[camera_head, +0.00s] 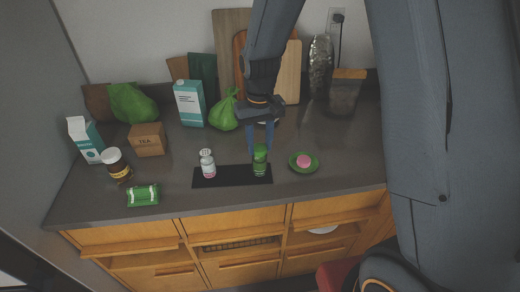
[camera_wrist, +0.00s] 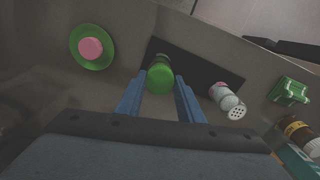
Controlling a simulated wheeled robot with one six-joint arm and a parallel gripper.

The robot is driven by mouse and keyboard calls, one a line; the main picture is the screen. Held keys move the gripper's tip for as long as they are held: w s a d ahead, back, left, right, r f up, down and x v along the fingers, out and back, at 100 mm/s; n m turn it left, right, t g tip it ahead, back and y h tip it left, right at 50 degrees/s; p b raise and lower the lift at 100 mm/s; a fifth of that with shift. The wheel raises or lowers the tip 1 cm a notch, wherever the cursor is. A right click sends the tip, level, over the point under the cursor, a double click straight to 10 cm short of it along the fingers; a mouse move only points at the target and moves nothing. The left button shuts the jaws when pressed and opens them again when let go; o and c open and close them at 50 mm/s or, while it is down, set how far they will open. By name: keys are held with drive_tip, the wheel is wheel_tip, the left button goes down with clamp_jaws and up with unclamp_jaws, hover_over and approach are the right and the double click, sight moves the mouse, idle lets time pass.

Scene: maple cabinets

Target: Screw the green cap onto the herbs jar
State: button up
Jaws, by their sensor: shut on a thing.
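The herbs jar (camera_head: 260,169) stands upright on the right part of a black mat (camera_head: 219,181). The green cap (camera_head: 260,149) sits at the top of the jar, and it also shows in the wrist view (camera_wrist: 160,77). My gripper (camera_head: 261,147) points down over the jar, its two blue fingers on either side of the cap and shut on it. In the wrist view the gripper (camera_wrist: 160,86) has a finger at each side of the cap. I cannot tell how tightly the cap sits on the jar.
A shaker (camera_head: 207,164) with a pale top stands on the mat's left part. A green dish (camera_head: 293,165) with a pink thing in it lies just right of the mat. A green packet (camera_head: 143,195), a dark jar (camera_head: 116,164) and a tea box (camera_head: 147,140) stand further left.

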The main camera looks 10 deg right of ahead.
sight(260, 148)
drive_tip(key=m, duration=0.5)
drive_tip(key=shift+s+f+m, duration=0.1)
drive_tip(key=shift+f+m, duration=0.1)
drive_tip(key=shift+m, duration=0.2)
drive_tip(key=o, duration=1.2)
drive_tip(key=shift+c, duration=0.2)
drive_tip(key=shift+r, duration=0.1)
drive_tip(key=shift+r, duration=0.5)
wheel_tip(260, 148, up, 7)
drive_tip(key=b, duration=0.3)
drive_tip(key=shift+f, duration=0.2)
drive_tip(key=s+d+f+n+b, duration=0.1)
drive_tip(key=s+d+f+b, duration=0.1)
drive_tip(key=s+d+f, duration=0.1)
drive_tip(key=s+d+f+n+t+b, duration=0.1)
drive_tip(key=s+d+f+b, duration=0.2)
drive_tip(key=s+f, duration=0.1)
drive_tip(key=s+d+f+n+b, duration=0.1)
drive_tip(key=s+d+f+b, duration=0.2)
drive_tip(key=s+f, duration=0.1)
drive_tip(key=shift+s+d+f+n, duration=0.15)
drive_tip(key=shift+d+f+n, duration=0.2)
drive_tip(key=shift+f, duration=0.15)
drive_tip(key=shift+s+d, duration=0.1)
drive_tip(key=shift+s, duration=0.15)
